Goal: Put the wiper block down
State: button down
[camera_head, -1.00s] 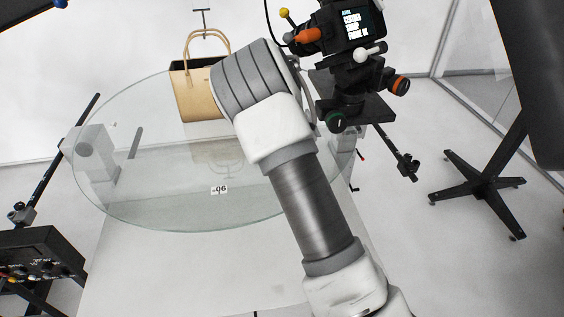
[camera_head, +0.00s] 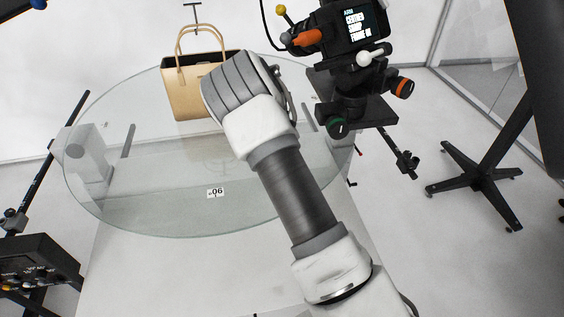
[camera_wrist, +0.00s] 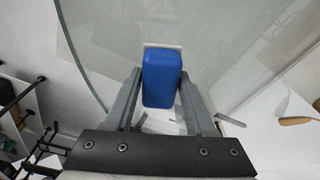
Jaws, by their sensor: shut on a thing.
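The wiper block (camera_wrist: 162,80) is blue with a pale strip along its far edge. In the wrist view my gripper (camera_wrist: 160,92) is shut on it, with one grey finger on each side. The glass turntable (camera_wrist: 105,40) lies beyond the block; I cannot tell whether the block touches it. In the head view my arm reaches over the round glass turntable (camera_head: 150,225), and my gripper and the block are hidden behind the arm.
A tan handbag (camera_head: 190,95) stands on the glass behind my arm. A small "06" label (camera_head: 215,193) lies near the front of the glass. A camera rig (camera_head: 355,60) stands close to the right of my arm. The front left glass is clear.

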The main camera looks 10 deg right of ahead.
jog(key=shift+f, duration=1.5)
jog(key=shift+f, duration=0.15)
jog(key=shift+f, duration=0.15)
jog(key=shift+c, duration=1.2)
grip_release()
jog(key=shift+r, duration=0.25)
jog(key=r, duration=0.4)
jog(key=a+r, duration=0.1)
jog(key=r, duration=0.3)
jog(key=r+b, duration=0.1)
jog(key=r, duration=0.3)
jog(key=shift+s+a, duration=0.15)
jog(key=shift+s, duration=0.15)
